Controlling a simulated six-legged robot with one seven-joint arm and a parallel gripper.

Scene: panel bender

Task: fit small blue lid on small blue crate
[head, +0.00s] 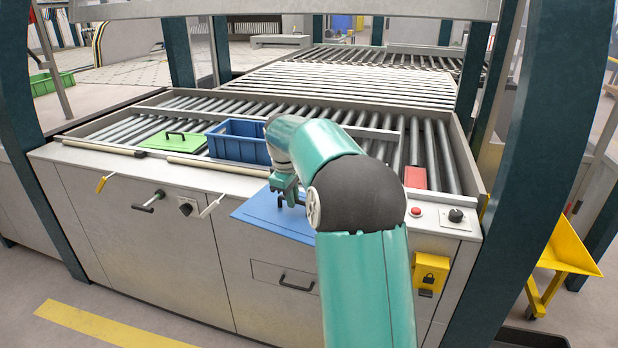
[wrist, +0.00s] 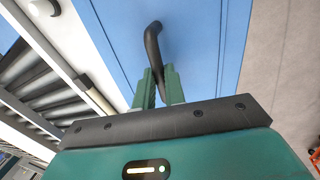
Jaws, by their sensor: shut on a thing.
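The small blue lid (head: 262,220) is a flat blue panel with a dark handle, in front of the roller bed and over the cabinet's front edge in the head view. My gripper (head: 287,199) is shut on the lid's handle. In the wrist view the green fingers (wrist: 158,88) close around the dark handle (wrist: 152,50), with the blue lid (wrist: 200,50) behind it. The small blue crate (head: 238,150) stands open-topped on the rollers, behind and left of the lid. My arm hides part of the crate's right side and the lid's right end.
A green lid (head: 172,143) with a dark handle lies left of the crate. A red block (head: 415,177) sits on the rollers to the right. A red button (head: 416,211) and dark knob (head: 455,215) are on the front ledge. Teal posts (head: 550,130) frame the bed. Rollers behind the crate are clear.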

